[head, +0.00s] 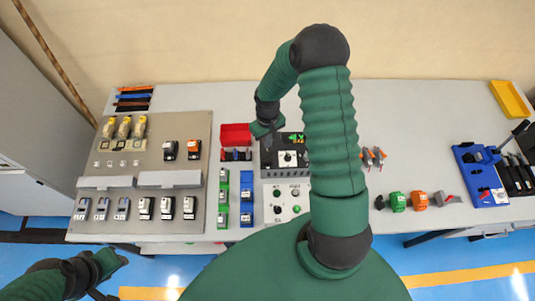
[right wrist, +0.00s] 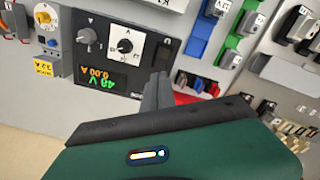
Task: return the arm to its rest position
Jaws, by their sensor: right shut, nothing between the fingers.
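My right arm reaches forward over the table and bends down at its far end. My right gripper (head: 268,135) is over the left side of a black instrument box (head: 290,142). In the right wrist view its fingers (right wrist: 157,92) are together with nothing between them, in front of the black box (right wrist: 155,25), whose lit display reads 48 V and 0.00 A. I cannot tell whether the fingertips touch the box. My left gripper (head: 100,292) is low at the left, off the table's front edge; its fingers are too dark to read.
A red bin (head: 235,135) stands just left of the box. Green and blue rails (head: 247,200) and a white control panel (head: 290,205) are in front. A grey component board (head: 150,155) fills the left; tools and a blue holder (head: 470,160) are at right.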

